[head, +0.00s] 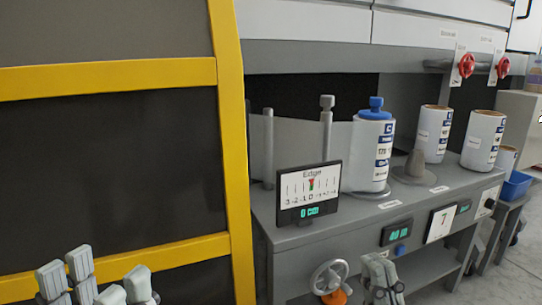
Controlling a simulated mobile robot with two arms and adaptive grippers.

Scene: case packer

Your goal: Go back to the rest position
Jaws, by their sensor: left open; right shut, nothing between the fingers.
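My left gripper (96,280) shows at the bottom left edge of the head view, in front of the dark panel of the yellow frame. Its grey fingers are spread apart with nothing between them. My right gripper (381,271) shows at the bottom, right of the middle, in front of the grey machine bench. Its fingers are together and hold nothing. The arms behind both grippers are out of view.
A yellow frame (235,150) stands at the left. The grey bench (290,236) bears an "Edge" display (309,194), a blue-capped roll (372,155) and other rolls (433,133). A handwheel (331,277) sits below, beside my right gripper. Open floor (510,270) shows at the right.

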